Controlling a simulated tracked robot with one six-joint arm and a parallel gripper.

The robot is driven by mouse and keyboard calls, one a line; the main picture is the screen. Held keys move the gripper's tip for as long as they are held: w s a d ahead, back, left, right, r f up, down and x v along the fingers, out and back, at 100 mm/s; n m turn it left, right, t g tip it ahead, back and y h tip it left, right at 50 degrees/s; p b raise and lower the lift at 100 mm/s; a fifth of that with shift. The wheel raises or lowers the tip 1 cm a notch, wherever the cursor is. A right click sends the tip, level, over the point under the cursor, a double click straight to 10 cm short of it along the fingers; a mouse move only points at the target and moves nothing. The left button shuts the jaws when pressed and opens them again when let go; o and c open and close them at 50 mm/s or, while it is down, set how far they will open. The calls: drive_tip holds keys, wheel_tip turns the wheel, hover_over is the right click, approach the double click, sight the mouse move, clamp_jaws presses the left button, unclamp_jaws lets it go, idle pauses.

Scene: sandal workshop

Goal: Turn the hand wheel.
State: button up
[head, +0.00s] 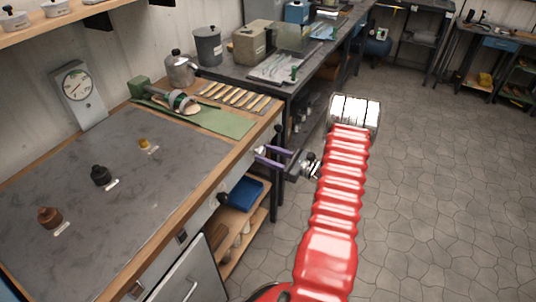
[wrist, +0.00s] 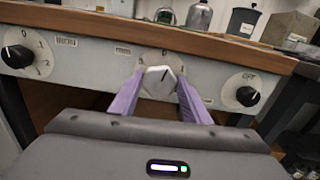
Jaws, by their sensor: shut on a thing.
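A pale, faceted knob (wrist: 160,81) with a dark pointer line sits on the grey front panel (wrist: 112,62) of the workbench, in front of a numbered dial. My gripper (wrist: 158,84) has its two purple fingers closed on the knob, one on each side. In the head view my gripper (head: 267,157) reaches the bench's front from the right, and the knob cannot be made out there. I see no other clear hand wheel; a green and metal device (head: 180,102) with round parts lies on the green mat (head: 222,122).
Black knobs sit left (wrist: 16,56) and right (wrist: 247,96) of the held one. The wooden bench edge (wrist: 200,41) overhangs just above my fingers. The tiled floor (head: 430,200) at right is clear.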

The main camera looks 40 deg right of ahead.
drive_tip(key=shift+n, duration=1.5)
drive_tip(key=o, duration=1)
drive_tip(key=shift+s, duration=0.15)
drive_tip(key=v, duration=1.3)
drive_tip(key=shift+s, duration=0.3)
